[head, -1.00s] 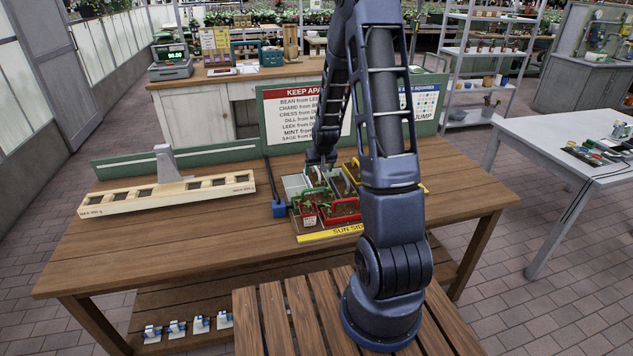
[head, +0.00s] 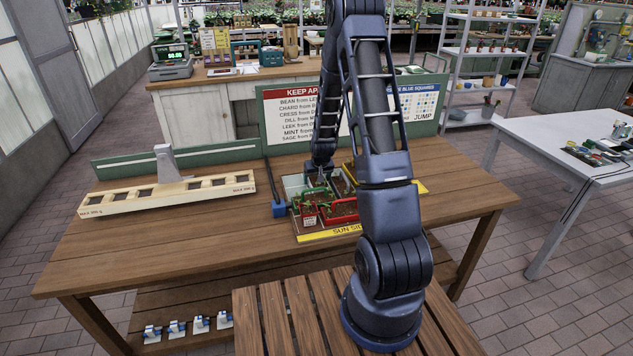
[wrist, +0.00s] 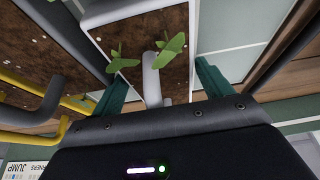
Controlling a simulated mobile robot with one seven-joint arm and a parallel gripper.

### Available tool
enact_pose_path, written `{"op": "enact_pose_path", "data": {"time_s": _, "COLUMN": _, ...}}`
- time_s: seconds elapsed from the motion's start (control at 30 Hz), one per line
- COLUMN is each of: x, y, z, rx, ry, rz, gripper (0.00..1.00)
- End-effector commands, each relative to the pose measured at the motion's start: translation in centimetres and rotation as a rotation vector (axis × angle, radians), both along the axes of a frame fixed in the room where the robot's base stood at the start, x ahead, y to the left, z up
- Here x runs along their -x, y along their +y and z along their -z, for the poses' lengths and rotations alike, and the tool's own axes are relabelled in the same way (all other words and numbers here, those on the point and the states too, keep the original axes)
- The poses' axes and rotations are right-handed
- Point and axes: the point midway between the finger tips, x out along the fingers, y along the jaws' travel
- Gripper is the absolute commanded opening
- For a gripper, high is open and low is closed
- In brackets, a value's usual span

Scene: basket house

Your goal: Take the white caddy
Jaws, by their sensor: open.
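The white caddy shows in the wrist view, with a white rim (wrist: 92,22), brown soil and green seedlings. Its white handle (wrist: 152,82) stands between the two teal fingers of my gripper (wrist: 160,88). The fingers are open, one on each side of the handle, with gaps visible. In the head view my gripper (head: 318,176) is low over the planter board on the wooden table. The white caddy is mostly hidden there by my arm and the other caddies.
A yellow handle (wrist: 22,84) and a dark handle (wrist: 38,108) are close beside my gripper in the wrist view. A sign (head: 294,118) stands behind. The table's left front is clear.

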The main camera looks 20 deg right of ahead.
Motion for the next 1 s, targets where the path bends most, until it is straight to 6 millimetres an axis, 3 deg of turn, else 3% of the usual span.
{"op": "enact_pose_path", "data": {"time_s": 0.13, "x": 0.0, "y": 0.0, "z": 0.0, "rx": 0.000, "ry": 0.000, "rz": 0.000, "gripper": 0.78}}
{"op": "enact_pose_path", "data": {"time_s": 0.37, "x": 0.0, "y": 0.0, "z": 0.0, "rx": 0.000, "ry": 0.001, "rz": 0.000, "gripper": 0.37}}
{"op": "enact_pose_path", "data": {"time_s": 0.73, "x": 0.0, "y": 0.0, "z": -0.7, "rx": 0.000, "ry": -0.001, "rz": 0.000, "gripper": 0.37}}
{"op": "enact_pose_path", "data": {"time_s": 1.0, "x": -0.1, "y": 0.0, "z": -5.0, "rx": 0.000, "ry": -0.006, "rz": -0.001, "gripper": 0.37}}
